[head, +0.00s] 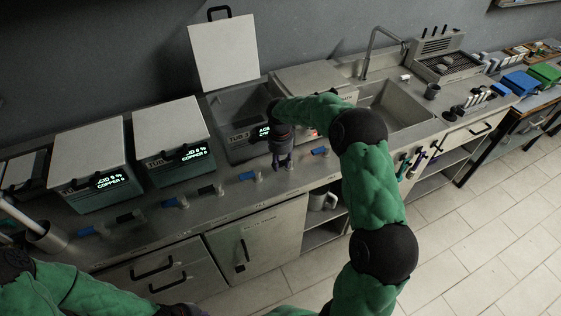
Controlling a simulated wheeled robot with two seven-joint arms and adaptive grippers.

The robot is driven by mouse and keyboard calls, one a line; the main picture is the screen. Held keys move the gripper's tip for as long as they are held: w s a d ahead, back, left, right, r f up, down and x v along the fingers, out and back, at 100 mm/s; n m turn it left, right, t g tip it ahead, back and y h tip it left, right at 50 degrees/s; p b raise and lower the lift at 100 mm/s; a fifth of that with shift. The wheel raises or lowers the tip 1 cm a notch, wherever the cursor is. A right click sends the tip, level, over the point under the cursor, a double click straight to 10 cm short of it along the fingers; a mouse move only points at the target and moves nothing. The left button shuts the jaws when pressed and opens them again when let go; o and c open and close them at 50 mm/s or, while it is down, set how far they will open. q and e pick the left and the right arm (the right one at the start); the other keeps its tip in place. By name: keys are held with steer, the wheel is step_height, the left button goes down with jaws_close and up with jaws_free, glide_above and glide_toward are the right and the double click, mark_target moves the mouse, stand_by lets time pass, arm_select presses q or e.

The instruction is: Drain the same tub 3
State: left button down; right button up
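An open tub (228,108) stands behind my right gripper. Its grey lid (224,52) is raised upright at the back. Its label seems to read TUB 3, but it is small, and my arm covers part of its display. My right gripper (283,166) points down over the counter's front strip, just in front of this tub. I cannot tell whether its fingers are apart or hold anything. A blue-handled valve (247,176) lies left of the gripper, and another blue valve (320,151) lies to its right.
Closed tubs (170,140) and (88,160) stand to the left. A sink (398,103) with a tall tap (372,45) is to the right. More valves (176,202) line the counter edge. A metal cup (46,236) stands at the left. The tiled floor is clear.

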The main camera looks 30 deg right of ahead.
mark_target(280, 164)
steer(key=shift+o, duration=1.3)
steer(key=shift+r, duration=0.1)
step_height(280, 164, up, 12)
